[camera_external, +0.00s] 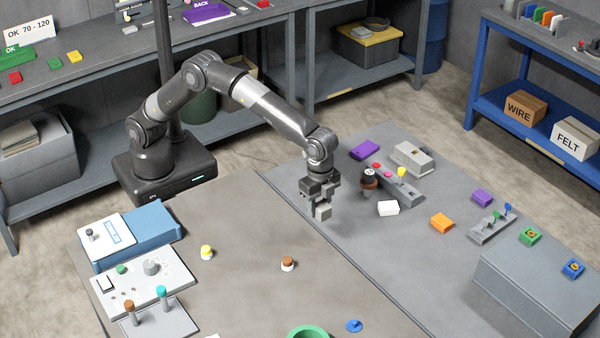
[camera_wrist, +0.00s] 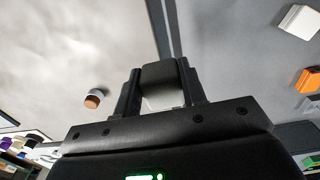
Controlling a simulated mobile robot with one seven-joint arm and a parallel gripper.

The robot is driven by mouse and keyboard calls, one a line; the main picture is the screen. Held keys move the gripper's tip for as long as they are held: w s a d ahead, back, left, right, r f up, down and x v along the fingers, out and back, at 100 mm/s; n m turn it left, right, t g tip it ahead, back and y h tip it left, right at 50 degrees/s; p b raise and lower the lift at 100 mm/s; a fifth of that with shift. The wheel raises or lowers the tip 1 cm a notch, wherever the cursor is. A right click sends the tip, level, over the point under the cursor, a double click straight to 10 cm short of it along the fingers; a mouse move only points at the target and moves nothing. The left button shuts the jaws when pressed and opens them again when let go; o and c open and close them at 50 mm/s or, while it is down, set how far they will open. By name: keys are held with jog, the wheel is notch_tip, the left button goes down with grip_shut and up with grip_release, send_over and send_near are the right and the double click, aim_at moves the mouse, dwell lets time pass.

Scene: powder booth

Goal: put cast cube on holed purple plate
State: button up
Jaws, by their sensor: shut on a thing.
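My gripper (camera_external: 323,203) is shut on the cast cube (camera_external: 323,213), a small grey block, and holds it above the grey table near the seam. In the wrist view the cube (camera_wrist: 162,97) sits between the two dark fingers, partly hidden by the gripper body. A flat purple piece (camera_external: 365,150) lies at the table's far edge, and a smaller purple piece (camera_external: 482,197) lies farther right. I cannot make out a hole in either, so I cannot tell which is the holed purple plate. Both are apart from my gripper.
An orange block (camera_external: 442,223) and a large grey box (camera_external: 535,290) are farther right. The table in front of my gripper is clear.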

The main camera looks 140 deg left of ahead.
jog(key=s+a+r+n, duration=0.1)
jog(key=s+a+n, duration=0.1)
jog(key=s+a, duration=0.4)
jog(key=s+a+n, duration=0.2)
jog(key=s+a, duration=0.2)
jog(key=a, duration=0.4)
jog(key=n, duration=0.5)
send_over(355, 150)
jog(key=f, duration=0.3)
jog(key=d+f, duration=0.1)
jog(key=f, duration=0.1)
jog(key=shift+w+f, duration=0.2)
jog(key=shift+w, duration=0.1)
jog(key=shift+s+a+f, duration=0.15)
jog(key=shift+a+f, duration=0.15)
jog(key=shift+a, duration=0.15)
jog(key=shift+f, duration=1.95)
jog(key=shift+f, duration=0.15)
jog(key=o, duration=1.1)
notch_tip(355, 150, up, 12)
